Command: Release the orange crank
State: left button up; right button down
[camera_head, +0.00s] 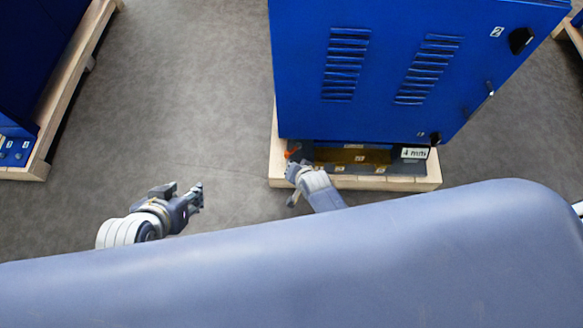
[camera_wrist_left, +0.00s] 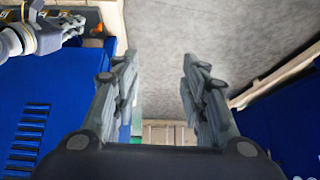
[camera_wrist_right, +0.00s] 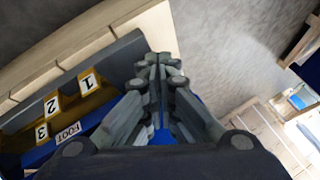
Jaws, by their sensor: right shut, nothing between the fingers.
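The orange crank (camera_head: 291,153) shows as a small orange piece at the left end of the dark panel at the blue cabinet's foot. My right gripper (camera_head: 292,178) is just below it in the head view; contact cannot be told. In the right wrist view my right gripper (camera_wrist_right: 158,62) is shut with its fingers together and nothing between them. The crank cannot be made out there. My left gripper (camera_head: 199,196) is left of the cabinet, over the floor. In the left wrist view its fingers (camera_wrist_left: 157,65) are apart and empty.
The blue cabinet (camera_head: 400,60) stands on a wooden pallet (camera_head: 400,184). Another blue cabinet on a pallet (camera_head: 65,95) stands at left. Grey floor (camera_head: 180,90) is clear between.

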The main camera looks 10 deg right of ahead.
pick_arm(q)
jog(key=s+a+f+g, duration=0.1)
jog(key=s+g, duration=0.2)
jog(key=s, duration=0.3)
jog(key=shift+a+f+y+p, duration=0.4)
pick_arm(e)
jog(key=shift+s+a+r, duration=0.2)
jog(key=shift+s+r, duration=0.4)
jog(key=shift+r, duration=0.2)
